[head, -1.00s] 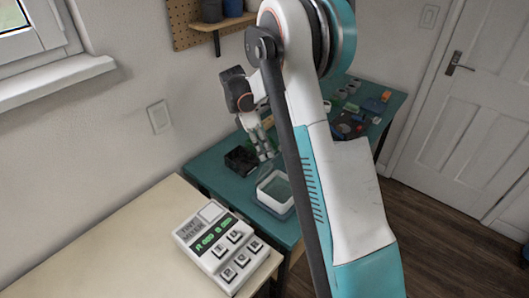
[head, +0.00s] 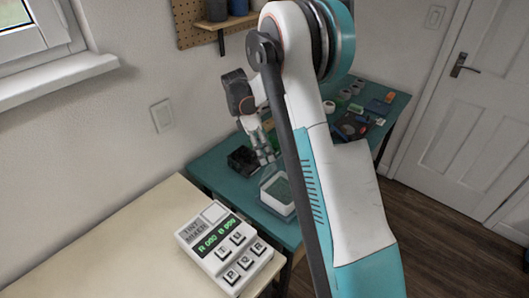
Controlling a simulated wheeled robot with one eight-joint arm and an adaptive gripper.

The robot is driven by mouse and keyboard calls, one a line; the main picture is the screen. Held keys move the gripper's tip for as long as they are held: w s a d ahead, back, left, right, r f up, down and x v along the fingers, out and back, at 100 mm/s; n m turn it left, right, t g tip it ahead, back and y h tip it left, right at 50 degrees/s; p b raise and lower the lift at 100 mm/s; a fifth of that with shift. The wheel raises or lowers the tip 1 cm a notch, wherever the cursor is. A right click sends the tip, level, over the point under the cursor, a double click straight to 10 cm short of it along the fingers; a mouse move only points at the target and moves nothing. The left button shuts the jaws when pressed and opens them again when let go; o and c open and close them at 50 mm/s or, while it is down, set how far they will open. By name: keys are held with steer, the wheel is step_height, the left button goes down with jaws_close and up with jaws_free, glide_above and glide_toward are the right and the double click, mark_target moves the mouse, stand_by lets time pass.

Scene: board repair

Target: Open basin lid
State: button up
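A white-rimmed basin (head: 267,203) with a greenish inside or top stands near the front edge of the teal table. My arm hides its right part, and I cannot make out whether a lid is on it. My gripper (head: 266,160) points down just behind the basin, between it and a black box. At this size I cannot tell whether its fingers are apart or touch anything.
The black box (head: 240,160) sits left of my gripper on the teal table (head: 213,168). Several small parts lie at its far right end. A keypad device (head: 228,248) stands on the cream table (head: 130,240) in front. A wall runs behind.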

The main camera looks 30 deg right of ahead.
steer(key=shift+d+r, duration=0.1)
steer(key=shift+d, duration=0.1)
steer(key=shift+r, duration=0.1)
steer(key=v, duration=1.1)
steer(key=shift+w+a+r, duration=0.2)
steer(key=shift+r, duration=0.1)
